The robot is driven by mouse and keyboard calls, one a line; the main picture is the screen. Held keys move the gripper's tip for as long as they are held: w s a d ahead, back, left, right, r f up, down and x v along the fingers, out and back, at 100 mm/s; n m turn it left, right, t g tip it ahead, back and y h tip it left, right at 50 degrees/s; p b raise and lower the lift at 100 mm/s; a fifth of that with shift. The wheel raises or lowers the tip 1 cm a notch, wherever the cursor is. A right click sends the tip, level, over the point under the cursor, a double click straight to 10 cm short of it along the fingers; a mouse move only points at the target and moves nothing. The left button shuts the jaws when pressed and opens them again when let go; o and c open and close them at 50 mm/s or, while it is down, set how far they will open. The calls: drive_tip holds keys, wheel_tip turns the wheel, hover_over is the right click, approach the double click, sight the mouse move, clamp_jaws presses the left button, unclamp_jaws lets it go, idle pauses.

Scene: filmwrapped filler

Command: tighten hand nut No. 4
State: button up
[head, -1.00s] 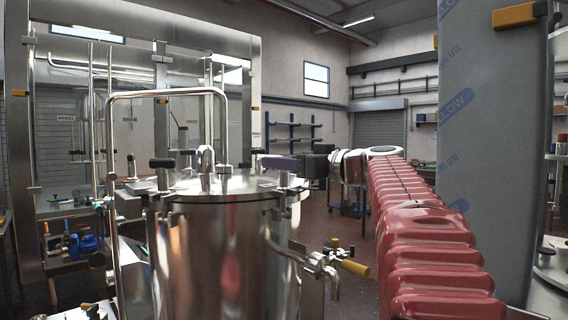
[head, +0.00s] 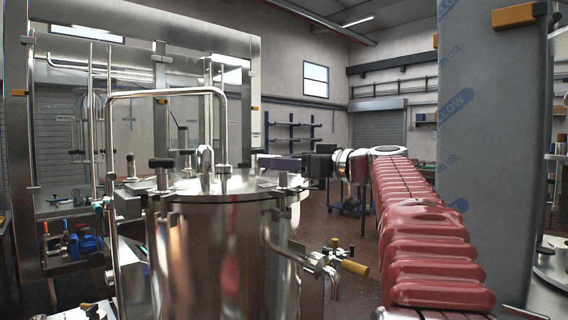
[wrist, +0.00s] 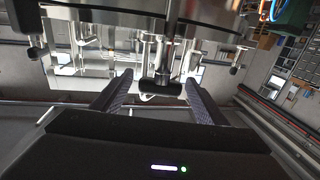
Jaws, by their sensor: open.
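A polished steel vessel (head: 215,250) with a flat round lid (head: 235,184) stands in front of me in the head view. Hand nuts with black handles sit around the lid's rim, one at the left (head: 162,163) and one at the right (head: 283,179). No numbers are readable on them. My gripper (head: 302,166) is at the lid's right side, its fingers hard to make out there. In the wrist view, my gripper (wrist: 158,82) is open, with a black T-shaped hand nut (wrist: 160,89) between and ahead of its fingers. I see no clear contact.
A bent steel pipe (head: 168,93) arches over the lid. An outlet pipe and a yellow-handled valve (head: 354,267) stick out at the vessel's lower right. A grey wrapped column (head: 490,150) stands at the right. Steel frames stand behind the vessel.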

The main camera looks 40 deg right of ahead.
drive_tip(key=shift+s, duration=0.15)
drive_tip(key=v, duration=1.3)
drive_tip(key=shift+s+d, duration=0.2)
drive_tip(key=shift+s, duration=0.05)
drive_tip(key=shift+a+f, duration=0.1)
drive_tip(key=w+a+f+m+g, duration=0.25)
drive_tip(key=a+f+g, duration=0.45)
drive_tip(key=a+f, duration=1.25)
drive_tip(key=s+a+f+g+h, duration=0.1)
drive_tip(key=s+a+f, duration=0.3)
drive_tip(key=f, duration=0.3)
drive_tip(key=s+a+f+g+h, duration=0.2)
drive_tip(key=s+a+f, duration=0.2)
drive_tip(key=s+f, duration=0.3)
drive_tip(key=s+a+f+g+h, duration=0.1)
drive_tip(key=s+a+f, duration=0.3)
drive_tip(key=f, duration=0.5)
drive_tip(key=shift+s+f+m+g+h, duration=0.15)
drive_tip(key=shift+s+m+g+h, duration=0.25)
drive_tip(key=shift+s+h, duration=0.3)
